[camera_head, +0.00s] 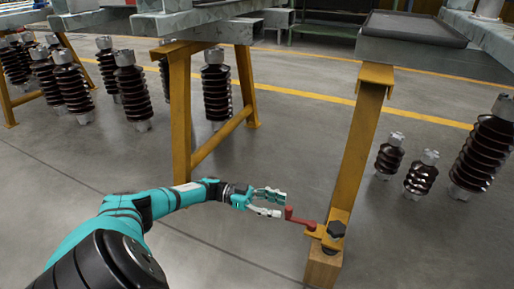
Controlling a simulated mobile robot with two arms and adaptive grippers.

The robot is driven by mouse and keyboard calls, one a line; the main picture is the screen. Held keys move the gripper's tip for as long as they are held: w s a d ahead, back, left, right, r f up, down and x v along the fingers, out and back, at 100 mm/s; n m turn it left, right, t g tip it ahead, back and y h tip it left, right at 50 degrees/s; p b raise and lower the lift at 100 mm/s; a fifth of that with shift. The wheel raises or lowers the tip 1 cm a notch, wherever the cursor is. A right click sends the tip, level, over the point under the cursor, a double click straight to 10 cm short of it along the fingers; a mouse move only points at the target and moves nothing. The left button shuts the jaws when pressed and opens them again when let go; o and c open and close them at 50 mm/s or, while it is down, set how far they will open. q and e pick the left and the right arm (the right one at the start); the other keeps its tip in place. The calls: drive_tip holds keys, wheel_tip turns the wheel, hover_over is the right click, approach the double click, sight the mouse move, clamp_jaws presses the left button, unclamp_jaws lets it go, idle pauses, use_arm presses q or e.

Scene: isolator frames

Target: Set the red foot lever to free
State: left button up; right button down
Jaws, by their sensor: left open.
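The red foot lever (298,217) is at the foot of a yellow post (357,150), right of the picture's middle. My right gripper is not in view.
The post's foot stands on a wooden block (322,266). A yellow trestle (181,115) stands behind my left arm. Dark ribbed insulators (420,174) stand on the floor at right, and several more at left. The grey floor between trestle and post is clear.

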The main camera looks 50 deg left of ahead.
use_arm(q)
drive_tip(key=v, duration=0.8)
drive_tip(key=shift+s, duration=0.1)
